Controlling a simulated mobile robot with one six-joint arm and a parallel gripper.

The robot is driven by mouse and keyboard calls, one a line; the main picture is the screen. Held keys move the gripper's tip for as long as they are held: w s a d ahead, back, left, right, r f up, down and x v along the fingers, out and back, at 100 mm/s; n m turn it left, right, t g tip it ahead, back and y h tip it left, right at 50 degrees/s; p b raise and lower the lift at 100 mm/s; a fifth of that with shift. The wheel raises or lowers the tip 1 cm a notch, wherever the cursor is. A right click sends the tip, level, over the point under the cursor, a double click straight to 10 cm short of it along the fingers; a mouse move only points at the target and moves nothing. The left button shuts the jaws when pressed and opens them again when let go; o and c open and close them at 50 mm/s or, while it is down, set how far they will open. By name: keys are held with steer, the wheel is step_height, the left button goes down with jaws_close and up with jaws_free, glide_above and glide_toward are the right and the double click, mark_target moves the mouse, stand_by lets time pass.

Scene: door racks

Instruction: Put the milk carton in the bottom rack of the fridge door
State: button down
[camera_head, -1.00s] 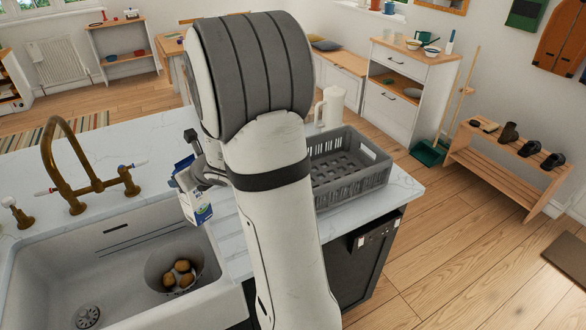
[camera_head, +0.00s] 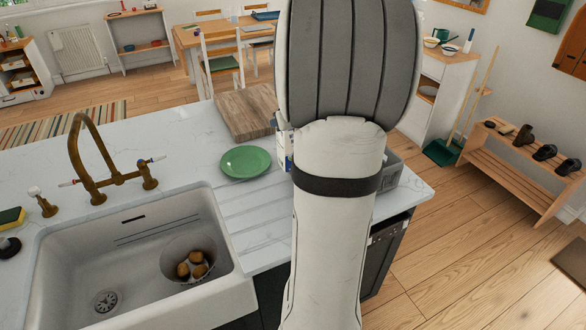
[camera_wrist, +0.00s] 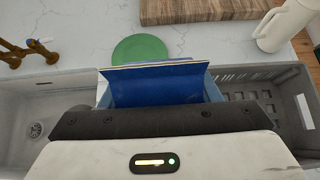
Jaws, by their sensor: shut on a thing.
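The milk carton (camera_wrist: 155,85) fills the middle of the wrist view, its blue side and top edge facing the camera. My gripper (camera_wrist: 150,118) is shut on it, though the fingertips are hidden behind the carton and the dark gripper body. In the head view only a thin white and blue strip of the carton (camera_head: 284,152) shows at the left edge of my arm. The gripper itself is hidden behind the arm there. The carton appears held above the counter; its base is hidden. No fridge or door rack is in view.
A green plate (camera_head: 245,162) and a wooden board (camera_head: 245,112) lie on the counter (camera_head: 205,125). The sink (camera_head: 75,265) is at left, holding a bowl of potatoes (camera_head: 191,268). A grey crate (camera_head: 391,171) is partly behind my arm. A white jug (camera_wrist: 283,25) stands beyond it.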

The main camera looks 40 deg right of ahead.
step_height(320, 180, down, 14)
steer(key=b, duration=0.3)
steer(key=shift+w+f, duration=0.1)
steer(key=shift+f, duration=0.1)
steer(key=shift+f+b, duration=0.15)
steer(key=shift+b, duration=0.2)
steer(key=c, duration=0.9)
jaws_free()
steer(key=shift+f, duration=0.15)
steer(key=shift+c, duration=0.2)
steer(key=o, duration=0.5)
steer(key=shift+c, duration=0.2)
